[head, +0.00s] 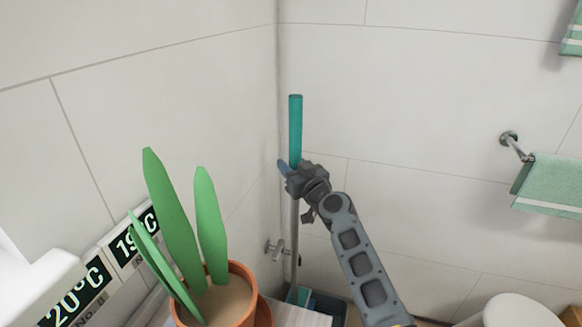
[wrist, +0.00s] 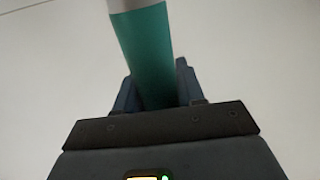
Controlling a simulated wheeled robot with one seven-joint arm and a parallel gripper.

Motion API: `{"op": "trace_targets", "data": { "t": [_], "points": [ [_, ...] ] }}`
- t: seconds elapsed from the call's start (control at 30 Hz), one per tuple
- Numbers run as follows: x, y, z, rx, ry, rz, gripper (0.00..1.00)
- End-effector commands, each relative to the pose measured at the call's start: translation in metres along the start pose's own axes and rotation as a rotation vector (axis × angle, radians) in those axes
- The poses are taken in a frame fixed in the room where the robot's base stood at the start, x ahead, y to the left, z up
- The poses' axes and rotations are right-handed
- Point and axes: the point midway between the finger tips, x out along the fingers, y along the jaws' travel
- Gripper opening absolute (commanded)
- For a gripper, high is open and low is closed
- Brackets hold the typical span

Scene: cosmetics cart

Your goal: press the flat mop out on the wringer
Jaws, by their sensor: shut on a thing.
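The flat mop stands upright in the corner, with its teal handle grip (head: 295,122) at the top and a thin grey pole running down. My gripper (head: 291,166) is shut on the handle at the lower part of the teal grip. In the wrist view, the teal handle (wrist: 153,60) passes between the two fingers of my gripper (wrist: 152,90). Low in the corner is a dark bucket (head: 338,306) with teal parts inside it, partly hidden by the counter edge. The mop head and the wringer cannot be made out clearly.
A potted plant (head: 233,300) with tall green leaves stands at the front left. A wall tap (head: 275,249) is close left of the pole. A towel rail (head: 517,146) with a green towel (head: 552,184) is on the right wall. White tiled walls meet close behind the mop.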

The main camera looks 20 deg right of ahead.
Motion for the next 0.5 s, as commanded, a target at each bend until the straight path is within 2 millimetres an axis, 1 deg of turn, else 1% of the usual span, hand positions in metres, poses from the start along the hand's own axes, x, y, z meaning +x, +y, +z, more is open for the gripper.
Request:
{"op": "trace_targets", "data": {
  "t": [0.03,0.5],
  "points": [
    [0.000,0.000,0.009,0.001,0.003,0.000,0.00],
    [0.000,0.000,0.057,0.001,0.004,0.000,0.00]
  ]
}}
